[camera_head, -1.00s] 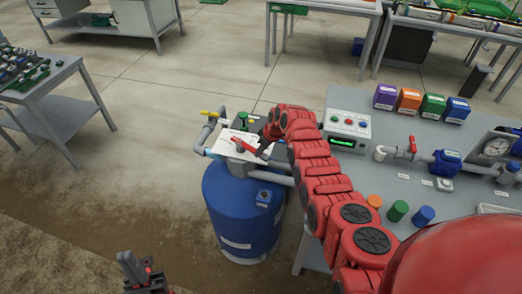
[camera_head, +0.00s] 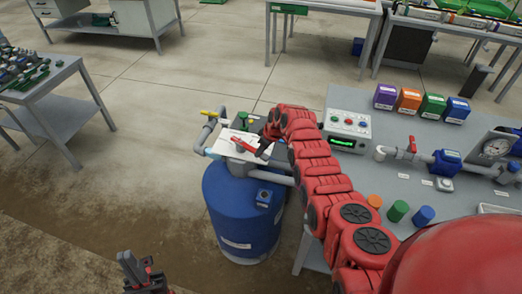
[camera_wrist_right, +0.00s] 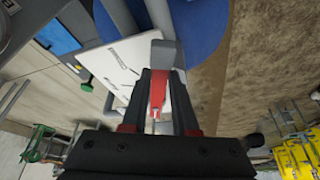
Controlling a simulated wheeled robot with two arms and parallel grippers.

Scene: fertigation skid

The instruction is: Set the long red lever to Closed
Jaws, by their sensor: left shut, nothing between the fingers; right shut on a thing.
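The long red lever (camera_head: 239,143) sits over a white plate (camera_head: 222,145) on top of the blue drum (camera_head: 240,205) in the head view. My right gripper (camera_head: 262,149) is shut on the lever. In the right wrist view the red lever (camera_wrist_right: 157,92) shows between the two dark fingers of my right gripper (camera_wrist_right: 164,80). The white plate (camera_wrist_right: 118,62) lies beside it there, with print too small to read. The fingers and arm partly hide the lever and its pivot. My left gripper (camera_head: 142,272) is shut and empty at the bottom left, away from the drum.
A yellow-handled valve (camera_head: 209,113) and grey pipes stand at the drum's left. A control box (camera_head: 347,128) and a smaller red-handled valve (camera_head: 412,145) are on the grey bench (camera_head: 395,180) at right. The floor left of the drum is clear.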

